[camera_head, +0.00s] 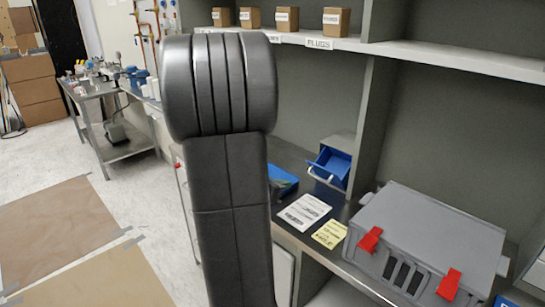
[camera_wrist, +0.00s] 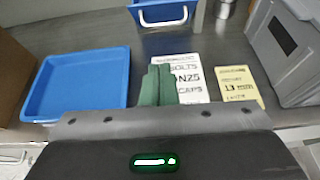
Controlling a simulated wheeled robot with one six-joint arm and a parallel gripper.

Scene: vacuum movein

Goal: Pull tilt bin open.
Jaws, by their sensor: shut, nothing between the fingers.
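The tilt bin (camera_head: 333,166) is a blue bin with a white handle in a grey housing on the bench, right of centre in the head view. It leans outward from the housing, with some of its inside showing; how far it is tilted is hard to tell. In the wrist view the bin (camera_wrist: 160,14) shows at the top middle, its upper part cut off by the frame. My gripper (camera_wrist: 160,70) has green fingers, closed together and empty. It is on the near side of the bin, apart from the handle. My arm hides most of it in the head view.
A blue tray (camera_wrist: 82,82) lies left of my gripper. A white label card (camera_wrist: 187,72) and a yellow card (camera_wrist: 238,86) lie on the bench. A grey case (camera_head: 425,235) with red latches stands at right. A shelf (camera_head: 440,60) with small boxes runs above.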

